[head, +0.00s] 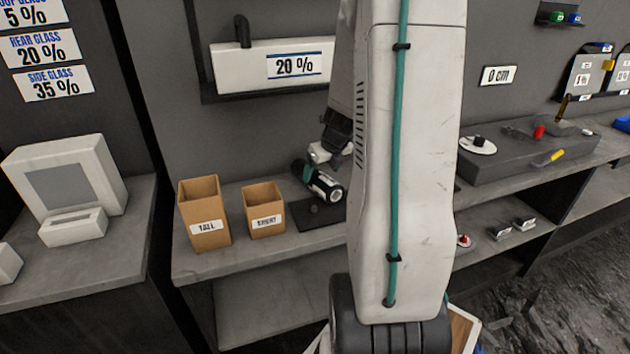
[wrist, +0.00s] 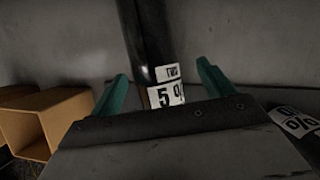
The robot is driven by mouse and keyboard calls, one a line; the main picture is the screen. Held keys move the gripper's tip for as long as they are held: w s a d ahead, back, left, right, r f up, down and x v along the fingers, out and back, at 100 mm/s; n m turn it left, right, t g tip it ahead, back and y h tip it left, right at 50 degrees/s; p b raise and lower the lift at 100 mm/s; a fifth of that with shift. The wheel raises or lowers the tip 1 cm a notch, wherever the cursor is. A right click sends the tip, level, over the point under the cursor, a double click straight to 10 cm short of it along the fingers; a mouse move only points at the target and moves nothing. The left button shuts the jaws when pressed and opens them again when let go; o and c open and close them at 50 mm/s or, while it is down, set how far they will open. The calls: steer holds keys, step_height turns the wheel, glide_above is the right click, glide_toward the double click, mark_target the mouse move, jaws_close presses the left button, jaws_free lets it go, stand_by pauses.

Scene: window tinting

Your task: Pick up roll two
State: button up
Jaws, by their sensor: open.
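Roll two, a black roll (wrist: 147,40) with white labels reading "TWO" and "5 %", stands out between my teal fingers in the wrist view. My gripper (wrist: 162,72) is open, with one finger on each side of the roll. Clear gaps show between the fingers and the roll. The roll's lower end is hidden behind the gripper body. In the head view, my gripper (head: 309,172) is partly visible above the bench, beside a dark roll with a white label (head: 326,188); I cannot tell which roll that is.
Another labelled roll (wrist: 296,122) lies close on the right in the wrist view. A tall cardboard box (head: 205,212) and a short one (head: 264,209) stand left of the dark mat (head: 310,216). My arm hides much of the bench. A "20 %" panel (head: 265,64) hangs above.

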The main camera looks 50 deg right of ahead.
mark_target(320, 174)
steer(key=x, duration=0.4)
steer(key=shift+a, duration=0.4)
steer(key=shift+w+f, duration=0.15)
steer(key=shift+f, duration=0.4)
steer(key=c, duration=1.2)
steer(key=shift+d, duration=0.1)
steer(key=shift+c, duration=0.6)
steer(key=shift+r, duration=0.15)
